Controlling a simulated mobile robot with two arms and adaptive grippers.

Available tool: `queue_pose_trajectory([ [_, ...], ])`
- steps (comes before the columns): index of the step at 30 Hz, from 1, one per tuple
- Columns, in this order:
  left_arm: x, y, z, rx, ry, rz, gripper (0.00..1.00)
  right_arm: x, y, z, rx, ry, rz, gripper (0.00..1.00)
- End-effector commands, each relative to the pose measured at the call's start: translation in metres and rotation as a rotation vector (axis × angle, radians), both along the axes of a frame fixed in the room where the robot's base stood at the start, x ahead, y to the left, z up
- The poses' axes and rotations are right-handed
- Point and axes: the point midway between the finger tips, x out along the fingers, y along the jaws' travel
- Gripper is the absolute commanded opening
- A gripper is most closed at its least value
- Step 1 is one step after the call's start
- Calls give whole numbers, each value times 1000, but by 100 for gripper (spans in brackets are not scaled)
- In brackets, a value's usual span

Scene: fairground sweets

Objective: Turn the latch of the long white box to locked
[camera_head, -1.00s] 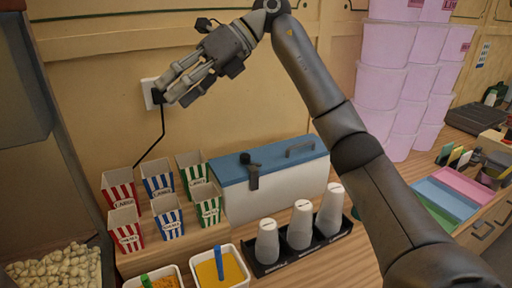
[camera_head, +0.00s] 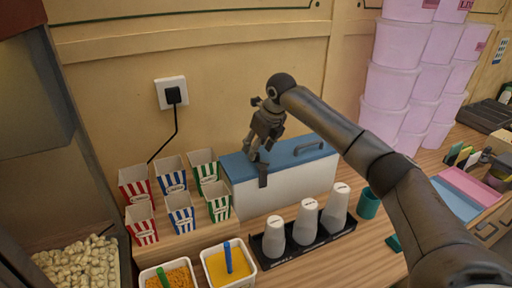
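The long white box (camera_head: 300,184) with a blue lid (camera_head: 232,168) stands on the counter against the back wall. Its dark latch (camera_head: 263,181) hangs down over the upper front edge, left of the middle; the latch's upper part is hidden behind my gripper. My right gripper (camera_head: 257,160) comes in from the right and points down at the latch, over the lid. Its fingertips are at or just above the latch; I cannot tell whether they touch it. The fingers overlap in this view, so their opening is unclear. My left gripper is not in view.
Striped paper boxes (camera_head: 180,211) stand left of the white box. White cups (camera_head: 306,222) stand in a black rack (camera_head: 272,259) in front of it, with a teal cup (camera_head: 367,203) to the right. Pink tubs (camera_head: 388,85) are stacked behind my arm. A plugged-in cord (camera_head: 177,120) hangs on the wall.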

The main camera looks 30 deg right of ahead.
Motion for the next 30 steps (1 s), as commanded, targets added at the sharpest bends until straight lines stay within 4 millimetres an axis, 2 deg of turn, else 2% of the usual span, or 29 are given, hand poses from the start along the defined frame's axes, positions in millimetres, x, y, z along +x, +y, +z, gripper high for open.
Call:
queue_pose_trajectory([
  [1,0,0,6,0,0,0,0,2,1,-5,0,3,1,51],
  [7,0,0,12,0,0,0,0,10,3,-25,1,0,0,51],
  [17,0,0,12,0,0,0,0,12,2,-30,0,-1,1,51],
  [27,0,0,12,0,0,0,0,12,2,-29,0,-1,1,8],
  [30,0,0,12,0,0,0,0,12,2,-29,0,-1,0,5],
])
